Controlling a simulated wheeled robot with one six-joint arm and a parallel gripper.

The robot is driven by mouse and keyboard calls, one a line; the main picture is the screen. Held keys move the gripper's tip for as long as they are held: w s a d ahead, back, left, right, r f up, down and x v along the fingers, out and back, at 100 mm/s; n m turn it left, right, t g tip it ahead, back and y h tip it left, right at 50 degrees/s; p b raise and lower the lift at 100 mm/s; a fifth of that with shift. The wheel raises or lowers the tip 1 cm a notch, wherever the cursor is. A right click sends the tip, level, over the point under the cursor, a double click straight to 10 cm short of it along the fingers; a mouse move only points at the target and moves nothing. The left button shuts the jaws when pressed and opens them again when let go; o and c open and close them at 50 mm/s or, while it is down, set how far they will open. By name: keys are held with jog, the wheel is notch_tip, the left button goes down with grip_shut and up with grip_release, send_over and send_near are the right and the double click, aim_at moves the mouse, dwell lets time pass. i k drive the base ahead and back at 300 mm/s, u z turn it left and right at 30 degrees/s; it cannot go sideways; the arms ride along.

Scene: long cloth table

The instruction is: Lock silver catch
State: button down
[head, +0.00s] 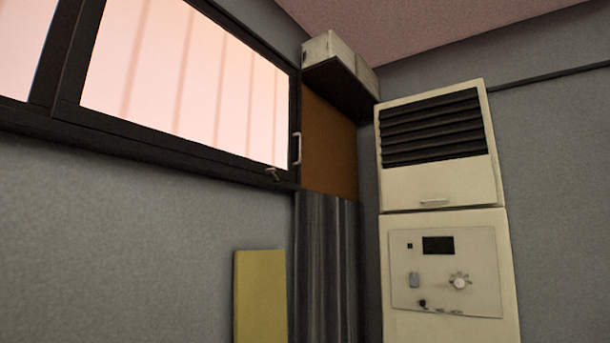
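A small silver catch (272,174) sits on the lower rail of the dark window frame (165,148), near its right corner. It looks like a short lever, tilted slightly; it is too small to tell whether it is locked. A pale upright handle (297,148) is on the right side of the same frame, just above and right of the catch. My gripper is not in view.
A tall cream air-conditioning unit (440,185) stands at the right, with a dial panel. A yellow panel (260,295) and a grey striped curtain-like sheet (325,265) are below the window's right end. Pale boxes (328,47) sit on a high shelf.

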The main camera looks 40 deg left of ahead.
aim_at(272, 170)
jog(key=u, duration=0.15)
jog(key=i, duration=0.7)
jog(key=u, duration=0.9)
jog(key=i, duration=0.6)
jog(key=u, duration=0.6)
